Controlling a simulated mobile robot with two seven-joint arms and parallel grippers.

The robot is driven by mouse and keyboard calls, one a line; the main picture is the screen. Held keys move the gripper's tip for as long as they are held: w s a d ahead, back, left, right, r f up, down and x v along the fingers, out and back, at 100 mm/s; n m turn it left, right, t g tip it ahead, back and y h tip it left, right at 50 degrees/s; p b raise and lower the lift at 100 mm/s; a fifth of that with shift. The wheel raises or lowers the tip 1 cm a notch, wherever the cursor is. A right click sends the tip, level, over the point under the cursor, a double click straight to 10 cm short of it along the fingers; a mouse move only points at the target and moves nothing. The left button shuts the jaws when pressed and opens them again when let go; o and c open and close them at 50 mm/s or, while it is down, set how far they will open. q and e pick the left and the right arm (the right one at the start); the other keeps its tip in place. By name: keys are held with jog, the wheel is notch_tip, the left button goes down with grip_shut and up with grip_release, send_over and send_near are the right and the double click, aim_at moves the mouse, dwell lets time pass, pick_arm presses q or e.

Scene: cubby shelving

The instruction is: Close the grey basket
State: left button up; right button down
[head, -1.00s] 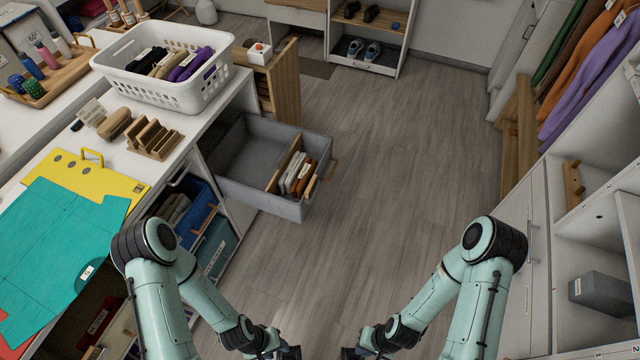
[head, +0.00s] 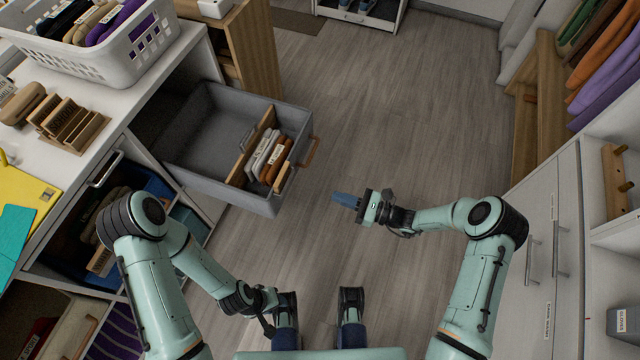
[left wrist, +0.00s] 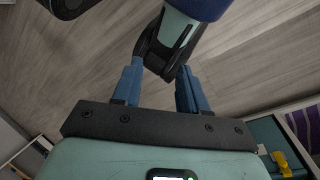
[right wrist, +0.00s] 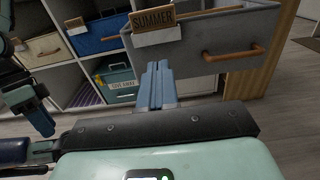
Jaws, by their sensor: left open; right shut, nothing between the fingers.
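The grey basket (head: 220,192) is pulled far out of its opening in the white cubby unit, to the left of centre in the head view. It has a wooden handle (head: 312,152) on its front. Folded items (head: 268,158) stand behind a wooden divider near that front. The basket front (right wrist: 205,42) and handle (right wrist: 235,53) also show in the right wrist view, past the fingertips. My right gripper (head: 338,198) is shut and empty, apart from the basket, to the right of and nearer than its front. My left gripper (left wrist: 157,90) is open and empty, low near my body.
A white laundry basket (head: 110,55) and a wooden organiser (head: 68,122) stand on the counter. Blue (right wrist: 98,35) and teal (right wrist: 120,84) bins sit in lower cubbies. White cabinets (head: 550,235) stand at the right. The floor (head: 420,120) between is clear.

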aim_at(288, 181)
jog(key=x, duration=0.6)
jog(key=b+x, duration=0.1)
jog(key=x, duration=0.6)
jog(key=shift+s+a, duration=0.2)
jog(key=shift+a, duration=0.05)
pick_arm(q)
jog(key=shift+w+a+f+t, duration=0.2)
jog(key=shift+w+a+f, duration=0.1)
jog(key=shift+w+f, duration=0.2)
jog(key=shift+w+a+f+t, duration=0.25)
jog(key=shift+w+f, duration=0.1)
jog(key=shift+w, duration=0.1)
